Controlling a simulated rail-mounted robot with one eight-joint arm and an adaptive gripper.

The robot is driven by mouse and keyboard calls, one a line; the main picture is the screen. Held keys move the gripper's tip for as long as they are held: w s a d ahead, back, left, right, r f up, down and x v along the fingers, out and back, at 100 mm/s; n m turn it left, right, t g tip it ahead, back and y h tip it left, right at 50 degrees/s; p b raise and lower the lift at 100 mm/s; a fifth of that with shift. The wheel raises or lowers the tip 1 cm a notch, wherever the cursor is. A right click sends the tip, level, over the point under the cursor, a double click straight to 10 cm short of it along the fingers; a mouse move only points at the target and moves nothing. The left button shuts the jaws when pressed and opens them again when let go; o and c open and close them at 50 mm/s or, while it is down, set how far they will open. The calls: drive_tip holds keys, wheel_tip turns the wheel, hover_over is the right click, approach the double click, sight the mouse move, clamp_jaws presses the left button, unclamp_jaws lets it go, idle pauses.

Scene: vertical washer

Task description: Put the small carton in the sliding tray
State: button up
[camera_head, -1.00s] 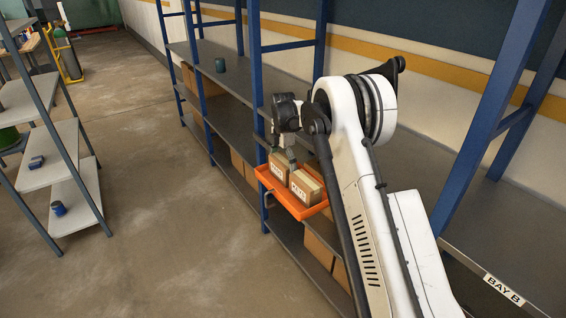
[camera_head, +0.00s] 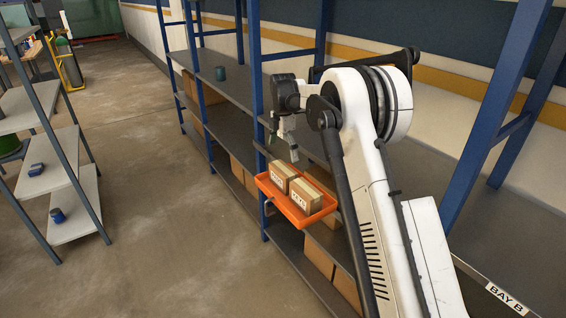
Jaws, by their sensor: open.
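Two small tan cartons with white labels stand side by side in the orange sliding tray (camera_head: 290,214). The left carton (camera_head: 283,177) is near the tray's back-left end and the right carton (camera_head: 306,196) is beside it. The tray sticks out from the blue-framed shelving, below my gripper. My gripper (camera_head: 283,158) is open and empty, with its fingers pointing down above the left end of the tray. A clear space shows between the fingertips and the cartons.
Larger cardboard boxes (camera_head: 318,258) stand on the lower shelf. A dark teal cup (camera_head: 220,73) is on the shelf further back. A blue upright (camera_head: 255,120) rises close to my gripper. At left, a grey rack (camera_head: 75,215) holds small blue items. The floor between is clear.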

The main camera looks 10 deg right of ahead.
drive_tip(key=s+r+m+t, duration=0.2)
drive_tip(key=s+r+m, duration=0.3)
drive_tip(key=s+r, duration=0.7)
drive_tip(key=s+r+m+t, duration=0.2)
drive_tip(key=s+r+m, duration=0.5)
drive_tip(key=s, duration=0.5)
drive_tip(key=s+f+m+t, duration=0.1)
drive_tip(key=s+f+m, duration=0.1)
drive_tip(key=s, duration=0.7)
drive_tip(key=s+f+m+t, duration=0.1)
drive_tip(key=s+f+m, duration=0.2)
drive_tip(key=s, duration=0.5)
drive_tip(key=s+f+m+t, duration=0.1)
drive_tip(key=s+f+m, duration=0.1)
drive_tip(key=s+m, duration=0.3)
drive_tip(key=s, duration=0.4)
drive_tip(key=shift+s+f, duration=0.25)
drive_tip(key=shift+s, duration=0.05)
